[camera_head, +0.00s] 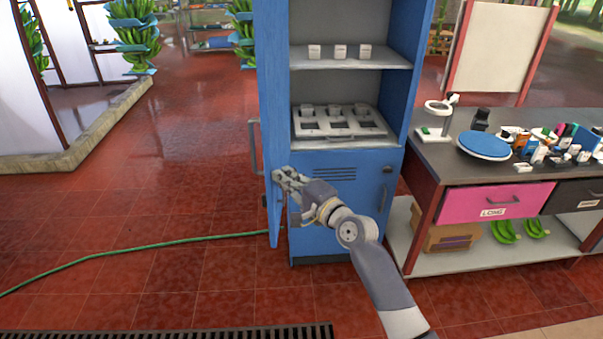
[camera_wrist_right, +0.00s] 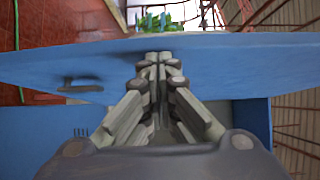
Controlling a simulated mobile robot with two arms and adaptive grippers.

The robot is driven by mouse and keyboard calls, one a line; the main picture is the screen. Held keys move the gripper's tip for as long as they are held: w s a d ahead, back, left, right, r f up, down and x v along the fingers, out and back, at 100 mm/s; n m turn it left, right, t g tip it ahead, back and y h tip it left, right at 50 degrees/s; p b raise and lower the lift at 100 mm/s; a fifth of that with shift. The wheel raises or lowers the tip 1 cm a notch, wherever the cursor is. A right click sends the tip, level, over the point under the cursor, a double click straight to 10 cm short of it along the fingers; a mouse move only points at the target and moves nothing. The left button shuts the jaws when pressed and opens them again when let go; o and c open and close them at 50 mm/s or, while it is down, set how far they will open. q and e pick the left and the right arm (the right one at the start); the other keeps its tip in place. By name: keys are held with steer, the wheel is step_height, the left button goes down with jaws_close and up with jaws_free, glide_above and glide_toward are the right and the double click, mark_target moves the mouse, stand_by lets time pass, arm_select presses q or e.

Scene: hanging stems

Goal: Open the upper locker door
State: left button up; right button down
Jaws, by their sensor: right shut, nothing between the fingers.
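The blue locker's upper door (camera_head: 271,95) stands swung out at the left of the locker, and the upper compartment is uncovered. Its grey handle (camera_head: 254,148) is on the outer left side; a dark handle-like shape (camera_wrist_right: 80,86) shows on the blue panel in the wrist view. My right gripper (camera_head: 280,178) is shut and empty, with its fingertips at the inner side of the door near its lower part. In the wrist view its closed fingertips (camera_wrist_right: 157,58) overlap the blue panel; I cannot tell whether they touch it. My left gripper is not in view.
The locker's lower door (camera_head: 340,195) is closed, with a handle at right. Small white items sit on the shelf (camera_head: 350,57), and a grey tray (camera_head: 340,133) lies below. A workbench (camera_head: 425,150) stands right. A green hose (camera_head: 150,246) crosses the otherwise clear floor at left.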

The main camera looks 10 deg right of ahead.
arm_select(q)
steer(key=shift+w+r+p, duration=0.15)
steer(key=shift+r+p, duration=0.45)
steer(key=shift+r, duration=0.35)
arm_select(e)
steer(key=w+a, duration=0.3)
steer(key=a, duration=0.7)
steer(key=shift+w, duration=0.1)
